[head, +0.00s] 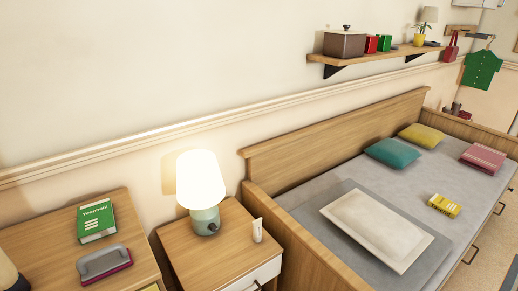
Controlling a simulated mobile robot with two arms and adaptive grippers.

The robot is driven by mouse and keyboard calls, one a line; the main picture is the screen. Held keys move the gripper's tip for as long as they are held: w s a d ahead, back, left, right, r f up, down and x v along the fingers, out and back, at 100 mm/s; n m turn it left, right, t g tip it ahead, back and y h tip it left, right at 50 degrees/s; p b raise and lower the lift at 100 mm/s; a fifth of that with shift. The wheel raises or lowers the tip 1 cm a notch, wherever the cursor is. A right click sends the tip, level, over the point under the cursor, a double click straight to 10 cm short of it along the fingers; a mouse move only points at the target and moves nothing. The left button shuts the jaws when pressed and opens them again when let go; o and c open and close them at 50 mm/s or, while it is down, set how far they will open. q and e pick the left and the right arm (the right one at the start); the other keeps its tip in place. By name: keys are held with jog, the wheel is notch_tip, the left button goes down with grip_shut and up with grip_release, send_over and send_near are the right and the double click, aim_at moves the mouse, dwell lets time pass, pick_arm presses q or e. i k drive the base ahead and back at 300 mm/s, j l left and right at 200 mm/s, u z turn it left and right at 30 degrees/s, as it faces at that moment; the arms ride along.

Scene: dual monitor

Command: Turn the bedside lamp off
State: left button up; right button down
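The bedside lamp (202,190) stands upright on the wooden nightstand (185,247), left of the bed. Its white shade glows brightly, so the lamp is lit. Its base (205,220) is pale green, with a small dark knob (211,227) on the front side facing me. Neither my left nor my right gripper shows in the head view.
A small white tube (257,231) stands right of the lamp. A taller wooden cabinet at left holds a green book (96,221) and a grey-handled item (103,263). The bed (320,187) blocks the right side. A wall shelf (375,57) hangs above.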

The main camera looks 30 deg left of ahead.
aim_at(213, 228)
jog(key=u, duration=1.4)
